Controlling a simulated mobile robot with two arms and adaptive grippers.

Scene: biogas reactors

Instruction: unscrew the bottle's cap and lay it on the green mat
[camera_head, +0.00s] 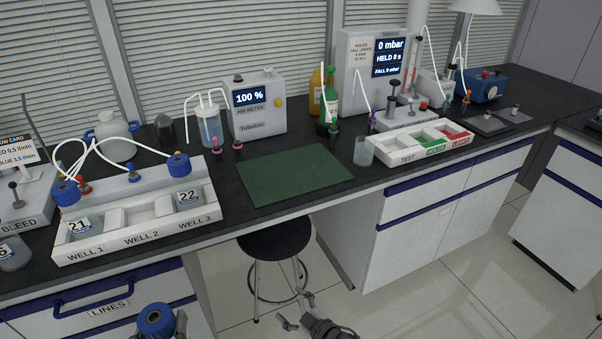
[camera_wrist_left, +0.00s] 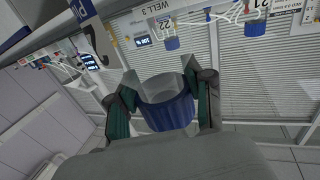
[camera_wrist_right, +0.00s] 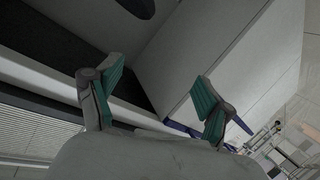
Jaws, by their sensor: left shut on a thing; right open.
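The bottle shows its blue ribbed cap (camera_head: 155,318) at the bottom edge of the head view. In the left wrist view the blue cap (camera_wrist_left: 170,116) and a clear part (camera_wrist_left: 160,84) lie between my fingers. My left gripper (camera_wrist_left: 165,98) is shut on the bottle, held clear of the bench; exactly where the fingers press is hard to tell. The cap appears to be on the bottle. My right gripper (camera_head: 297,309) is open and empty, low in front of the bench, right of the bottle. The green mat (camera_head: 295,174) lies bare on the bench.
A white WELL rack (camera_head: 140,242) with blue-capped bottles stands left of the mat. A beaker (camera_head: 363,152) and a TEST tray (camera_head: 410,156) stand right of it, a meter (camera_head: 257,105) behind it. A stool (camera_head: 275,243) stands below the bench edge.

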